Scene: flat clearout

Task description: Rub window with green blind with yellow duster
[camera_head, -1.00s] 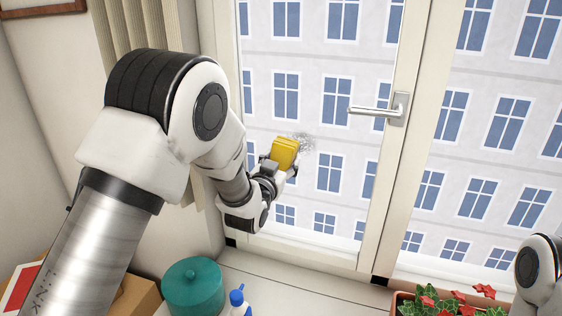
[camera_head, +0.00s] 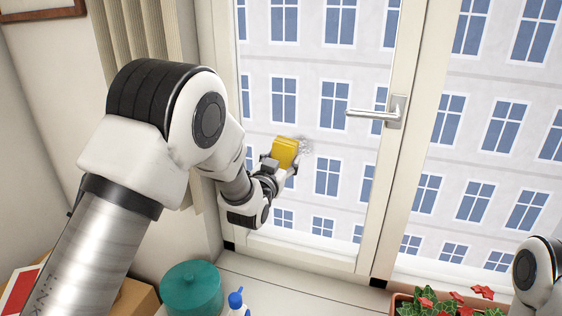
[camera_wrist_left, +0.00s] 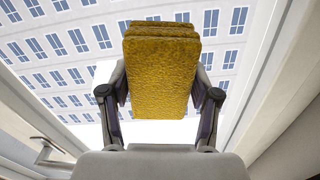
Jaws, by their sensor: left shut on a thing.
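My left gripper (camera_head: 279,165) is shut on the yellow duster (camera_head: 285,152), a thick ribbed block. The duster is held up at the lower left part of the left window pane (camera_head: 345,90). A grey scribbly smudge (camera_head: 306,147) shows on the glass just right of the duster, which seems to cover part of it. I cannot tell for sure whether the duster touches the glass. In the left wrist view the duster (camera_wrist_left: 161,75) sits between both fingers. No green blind shows; a beige pleated curtain (camera_head: 150,25) hangs left of the window. My right gripper is out of view.
A window handle (camera_head: 378,114) sticks out right of the pane. Below stand a teal lidded pot (camera_head: 192,289), a blue-capped bottle (camera_head: 236,300) and a planter with red flowers (camera_head: 455,303). The sill (camera_head: 290,283) between bottle and planter is clear.

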